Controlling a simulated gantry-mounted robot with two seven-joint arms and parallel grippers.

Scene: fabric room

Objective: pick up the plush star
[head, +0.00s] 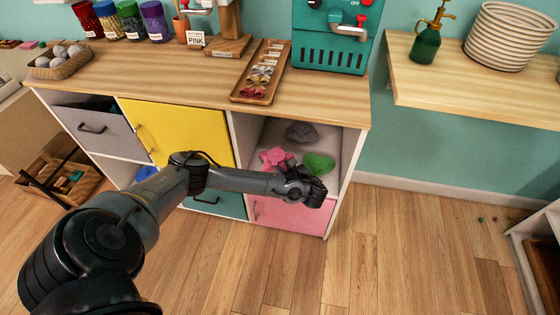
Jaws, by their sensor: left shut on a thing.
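An open cubby (335,141) in the cabinet holds soft plush shapes. A pink plush that looks like a star (272,157) lies on the left of the cubby floor, partly behind my left arm. A green plush (320,163) is at the right, and a dark grey plush (301,132) lies at the back. My left gripper (317,187) is at the cubby's front opening, right at the green plush and apart from the pink one. It is shut on what appears to be the green plush; its fingertips are mostly hidden by the hand. My right gripper is not in view.
The wooden cabinet top (200,80) overhangs the cubby. A pink drawer (285,215) is below it and a yellow door (180,130) is left. A wooden tray (243,93) and a teal machine (330,58) stand on top. The floor (400,245) at the right is largely clear.

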